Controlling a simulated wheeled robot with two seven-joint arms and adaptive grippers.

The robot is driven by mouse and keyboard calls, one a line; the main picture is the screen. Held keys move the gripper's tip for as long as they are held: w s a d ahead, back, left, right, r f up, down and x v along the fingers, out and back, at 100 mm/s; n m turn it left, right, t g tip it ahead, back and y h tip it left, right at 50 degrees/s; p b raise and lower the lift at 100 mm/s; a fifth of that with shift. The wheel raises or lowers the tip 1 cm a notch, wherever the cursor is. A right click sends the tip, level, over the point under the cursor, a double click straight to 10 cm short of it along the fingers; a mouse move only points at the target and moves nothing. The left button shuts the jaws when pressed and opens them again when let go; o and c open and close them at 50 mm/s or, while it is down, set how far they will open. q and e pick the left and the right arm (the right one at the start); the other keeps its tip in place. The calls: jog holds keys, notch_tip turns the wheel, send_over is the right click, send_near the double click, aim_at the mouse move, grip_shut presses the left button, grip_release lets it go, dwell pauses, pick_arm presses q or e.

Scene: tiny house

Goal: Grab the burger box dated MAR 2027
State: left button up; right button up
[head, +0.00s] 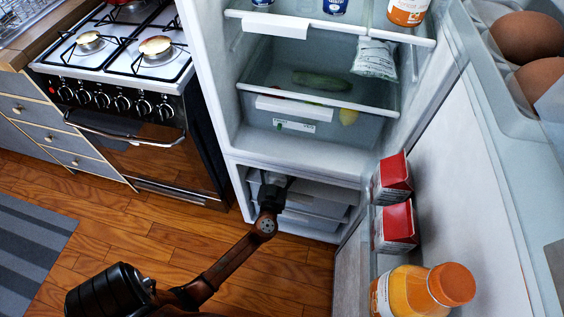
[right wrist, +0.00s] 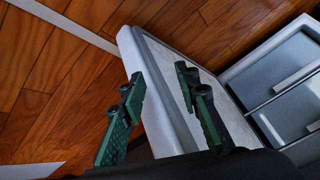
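No burger box that I can identify and no MAR 2027 date shows in either view. The lower freezer compartment (head: 325,190) is open, with pale drawers (head: 318,208) inside. My left gripper (head: 274,182) reaches into its left part in the head view; its fingers are too small and dark to read. In the right wrist view, my right gripper (right wrist: 158,85) has its green fingers spread apart, on either side of a white panel edge (right wrist: 150,88) that looks like the freezer door. I cannot tell whether they touch it. My right gripper is not visible in the head view.
The fridge door (head: 490,180) stands open at right, holding two red-and-white cartons (head: 395,228), an orange bottle (head: 412,292) and brown eggs (head: 528,38). The stove (head: 135,120) stands left of the fridge. The wooden floor (head: 150,225) in front is clear.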

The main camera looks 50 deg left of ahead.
pick_arm(q)
jog(key=c, duration=1.1)
jog(key=shift+r, duration=0.1)
